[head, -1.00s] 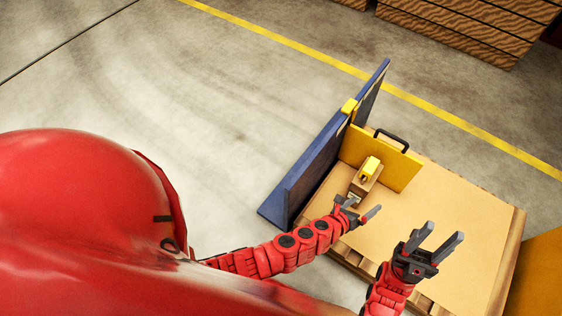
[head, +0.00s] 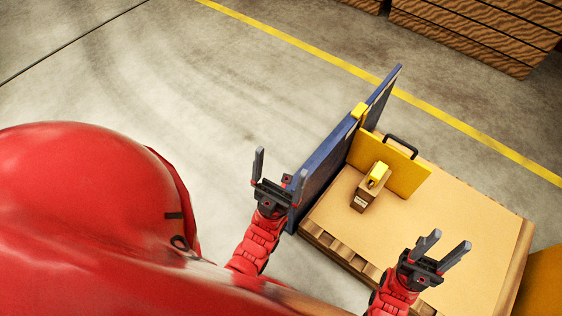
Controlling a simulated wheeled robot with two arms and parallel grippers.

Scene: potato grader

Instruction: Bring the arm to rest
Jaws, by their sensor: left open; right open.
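My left gripper (head: 279,170) is open and empty, with its fingers pointing up the picture. It shows in front of the near end of the blue panel; I cannot tell whether they touch. My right gripper (head: 444,246) is open and empty over the near right part of the wooden table top (head: 450,215). Both red arms come up from the bottom of the picture.
A blue upright panel (head: 335,150) stands along the table's left side. A yellow plate (head: 405,175) with a black handle (head: 401,146) stands at the back. A small block with a yellow top (head: 378,174) sits before it. Open floor lies left.

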